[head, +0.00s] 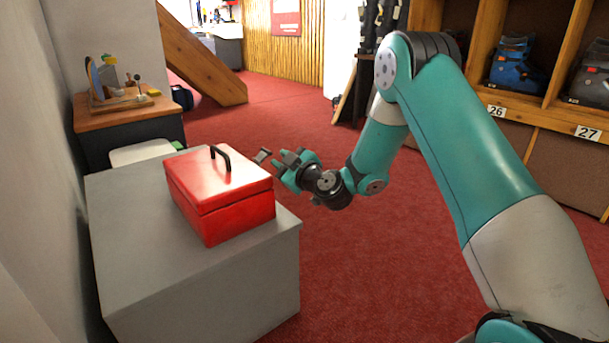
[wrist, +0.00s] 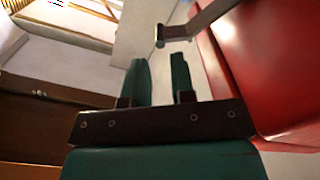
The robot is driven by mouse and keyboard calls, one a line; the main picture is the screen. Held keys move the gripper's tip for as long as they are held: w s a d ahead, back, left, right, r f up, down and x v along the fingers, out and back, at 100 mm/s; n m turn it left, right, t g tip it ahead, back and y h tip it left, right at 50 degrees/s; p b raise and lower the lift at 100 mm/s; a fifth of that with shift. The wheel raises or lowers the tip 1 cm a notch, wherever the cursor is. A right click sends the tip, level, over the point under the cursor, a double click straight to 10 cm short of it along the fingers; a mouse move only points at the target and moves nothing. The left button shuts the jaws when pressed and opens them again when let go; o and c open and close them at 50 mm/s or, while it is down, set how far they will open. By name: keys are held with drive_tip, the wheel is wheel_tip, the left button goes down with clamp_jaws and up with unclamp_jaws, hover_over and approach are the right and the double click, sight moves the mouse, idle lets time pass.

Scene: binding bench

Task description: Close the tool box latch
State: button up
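The red tool box (head: 219,193) sits on a grey bench with its lid down and a black handle on top. Its latch (head: 261,156) is a grey lever that sticks out from the box's far right side. In the wrist view the latch (wrist: 178,33) juts out from the red wall of the tool box (wrist: 245,85), with its free end just ahead of the fingertips. My gripper (head: 281,162) is beside the box, close to the latch. In the wrist view my gripper (wrist: 159,62) has its two green fingers apart, with nothing between them.
The grey bench top (head: 140,255) is clear around the box at the left and front. A wooden side table (head: 120,108) with small items stands behind, near the left wall. Red carpet is free to the right. Shelves with boots (head: 513,65) line the right.

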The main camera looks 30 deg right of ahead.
drive_tip(key=b+v, duration=0.4)
drive_tip(key=v, duration=0.5)
drive_tip(key=shift+c, duration=0.2)
